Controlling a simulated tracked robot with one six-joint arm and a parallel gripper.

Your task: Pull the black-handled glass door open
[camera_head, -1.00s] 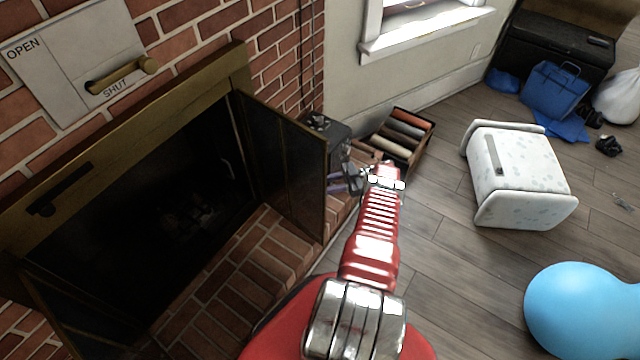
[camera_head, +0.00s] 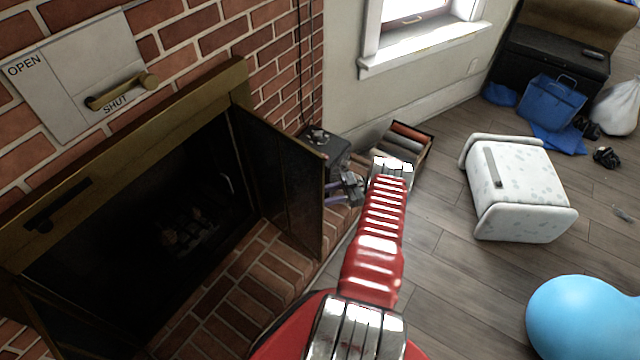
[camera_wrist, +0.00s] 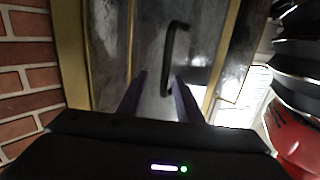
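The glass door (camera_head: 278,180) on the right of the fireplace stands swung out from the opening, with dark glass in a brass-coloured frame. Its black bar handle (camera_wrist: 172,57) shows upright on the door's face in the wrist view. In the head view the handle is hidden behind the door. My gripper (camera_head: 332,192) is beside the door's free edge, on its outer side. In the wrist view its two purple fingers (camera_wrist: 159,78) are apart, with the handle just ahead of and between their tips. I see no clear contact with the handle.
A brick hearth (camera_head: 225,300) lies below the opening. A dark box (camera_head: 325,143) stands behind the door, and a crate of rolls (camera_head: 425,150) is by the wall.

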